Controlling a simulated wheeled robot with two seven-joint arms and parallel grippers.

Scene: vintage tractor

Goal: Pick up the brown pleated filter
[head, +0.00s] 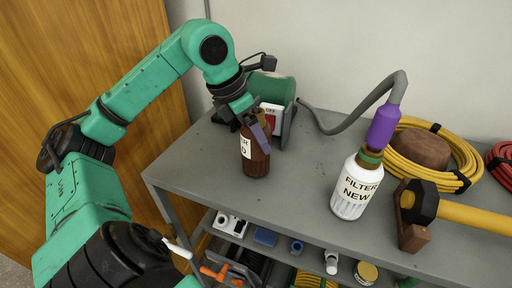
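The brown filter (256,164) stands upright on the grey bench top near its left end, with a white label partly covered. My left gripper (260,134) reaches down over it from above. One purple finger lies across the front of its upper part; the other finger is hidden, so I cannot tell whether the gripper is closed on it. A white filter labelled "FILTER NEW" (353,191) stands upright farther right on the bench, with a brown and green top.
A green machine with a red switch (271,115) stands close behind the brown filter. A yellow coil (466,155) and a hammer (424,203) lie right. Bench between the filters is clear.

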